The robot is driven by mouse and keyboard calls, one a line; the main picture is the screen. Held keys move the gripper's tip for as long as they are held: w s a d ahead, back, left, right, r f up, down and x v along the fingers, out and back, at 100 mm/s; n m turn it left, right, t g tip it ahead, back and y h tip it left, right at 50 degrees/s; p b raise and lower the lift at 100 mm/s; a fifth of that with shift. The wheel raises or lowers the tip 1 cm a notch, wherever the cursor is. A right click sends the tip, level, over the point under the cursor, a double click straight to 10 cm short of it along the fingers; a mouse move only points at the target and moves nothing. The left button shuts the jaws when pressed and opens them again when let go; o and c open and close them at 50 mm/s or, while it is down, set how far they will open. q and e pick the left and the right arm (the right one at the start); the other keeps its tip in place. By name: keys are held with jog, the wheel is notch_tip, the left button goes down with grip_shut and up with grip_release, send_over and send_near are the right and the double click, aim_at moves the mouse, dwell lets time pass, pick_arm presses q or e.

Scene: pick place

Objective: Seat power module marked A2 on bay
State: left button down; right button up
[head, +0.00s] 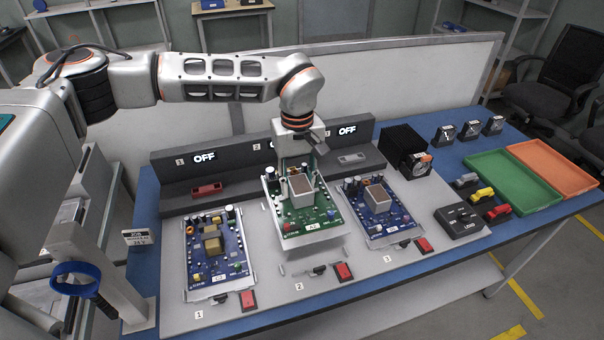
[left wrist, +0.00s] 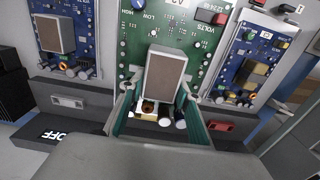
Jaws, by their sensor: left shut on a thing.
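The green power module (head: 320,219) is over the middle bay, number 2, with a tall grey block on it. Its small front label looks like A2 but is hard to read. My left gripper (head: 299,172) comes down from above and is shut on this module near its back end. In the left wrist view the green module (left wrist: 195,55) lies between the finger sides, with its block in the middle. A pale strip of the bay (head: 318,249) shows below its front edge; I cannot tell whether the board touches the bay. My right gripper is not in view.
Blue modules lie in bay 1 (head: 203,263) and bay 3 (head: 382,228). Red switches, such as the one at bay 2 (head: 344,272), sit in front. The grey back panel (head: 222,165) shows OFF displays. A black box (head: 401,150), green tray (head: 512,180) and orange tray (head: 556,166) stand right.

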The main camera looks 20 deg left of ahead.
pick_arm(q)
jog(key=shift+s+f, duration=0.1)
jog(key=shift+f+b, duration=0.5)
jog(key=shift+b, duration=0.05)
jog(key=shift+f+b, duration=0.95)
jog(key=shift+f, duration=0.35)
jog(key=shift+f+b, duration=0.45)
jog(key=shift+f, duration=1.2)
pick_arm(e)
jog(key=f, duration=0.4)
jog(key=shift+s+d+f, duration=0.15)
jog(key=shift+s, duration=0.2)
pick_arm(q)
jog(key=shift+d, duration=0.1)
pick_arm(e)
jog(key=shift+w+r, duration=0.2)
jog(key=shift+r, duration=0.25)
pick_arm(q)
jog(key=shift+f, duration=0.55)
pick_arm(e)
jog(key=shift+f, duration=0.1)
pick_arm(q)
jog(key=shift+p, duration=0.3)
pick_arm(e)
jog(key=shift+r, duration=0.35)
